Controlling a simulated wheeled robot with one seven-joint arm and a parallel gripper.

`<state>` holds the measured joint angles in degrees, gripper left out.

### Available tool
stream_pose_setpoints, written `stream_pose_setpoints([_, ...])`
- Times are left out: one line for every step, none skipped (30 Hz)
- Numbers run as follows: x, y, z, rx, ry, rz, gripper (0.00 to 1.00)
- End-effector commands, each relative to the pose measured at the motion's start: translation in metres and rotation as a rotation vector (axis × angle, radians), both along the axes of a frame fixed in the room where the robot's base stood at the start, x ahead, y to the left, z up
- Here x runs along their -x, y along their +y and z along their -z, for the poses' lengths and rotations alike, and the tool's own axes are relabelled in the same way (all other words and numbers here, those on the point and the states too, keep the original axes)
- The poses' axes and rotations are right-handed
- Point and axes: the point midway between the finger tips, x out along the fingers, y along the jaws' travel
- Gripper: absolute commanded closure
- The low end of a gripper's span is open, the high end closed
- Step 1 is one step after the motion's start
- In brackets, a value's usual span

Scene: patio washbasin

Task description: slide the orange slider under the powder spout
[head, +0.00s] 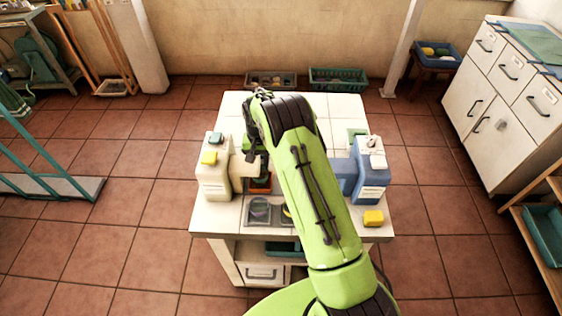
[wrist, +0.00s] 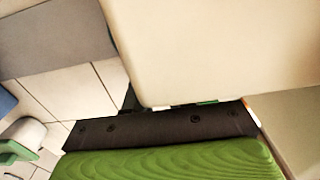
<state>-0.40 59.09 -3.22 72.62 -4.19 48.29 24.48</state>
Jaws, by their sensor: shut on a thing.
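The orange slider (head: 261,188) shows in the head view as a small patch low beside the cream dispenser (head: 214,178), at the left of the worktop. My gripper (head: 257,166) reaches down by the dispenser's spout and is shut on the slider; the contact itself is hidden. My green arm covers much of the middle. The powder spout cannot be told clearly from the dispenser's body. In the wrist view a large cream surface (wrist: 220,50) fills the top, close to my gripper, and the fingertips do not show clearly.
A dark tray (head: 262,212) lies in front of the slider. The back of the worktop is clear.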

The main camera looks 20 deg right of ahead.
Motion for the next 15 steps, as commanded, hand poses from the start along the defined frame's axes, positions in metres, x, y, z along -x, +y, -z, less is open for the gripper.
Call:
stream_pose_setpoints([-0.0035,0.0071,0.0005,0.000,-0.003,-0.003,1.00])
stream_pose_setpoints([-0.0044,0.0099,0.0004,0.000,-0.002,-0.002,1.00])
stream_pose_setpoints([-0.0056,0.0125,0.0001,0.000,-0.002,0.000,1.00])
stream_pose_setpoints([-0.0063,0.0138,-0.0002,0.000,-0.003,0.001,1.00])
stream_pose_setpoints([-0.0067,0.0148,-0.0004,-0.001,-0.004,0.002,1.00])
stream_pose_setpoints([-0.0069,0.0155,-0.0006,-0.001,-0.004,0.002,1.00])
stream_pose_setpoints([-0.0070,0.0158,-0.0007,-0.002,-0.004,0.002,1.00])
stream_pose_setpoints([-0.0070,0.0159,-0.0008,-0.002,-0.004,0.001,1.00])
stream_pose_setpoints([-0.0070,0.0161,-0.0010,-0.003,-0.004,0.001,1.00])
stream_pose_setpoints([-0.0071,0.0163,-0.0010,-0.003,-0.004,0.000,1.00])
stream_pose_setpoints([-0.0071,0.0164,-0.0011,-0.002,-0.005,0.000,1.00])
stream_pose_setpoints([-0.0071,0.0166,-0.0012,-0.003,-0.006,-0.001,1.00])
stream_pose_setpoints([-0.0072,0.0168,-0.0012,-0.003,-0.006,-0.001,1.00])
stream_pose_setpoints([-0.0073,0.0170,-0.0012,-0.004,-0.006,-0.002,0.72])
stream_pose_setpoints([-0.0072,0.0170,-0.0012,-0.004,-0.006,-0.002,0.66])
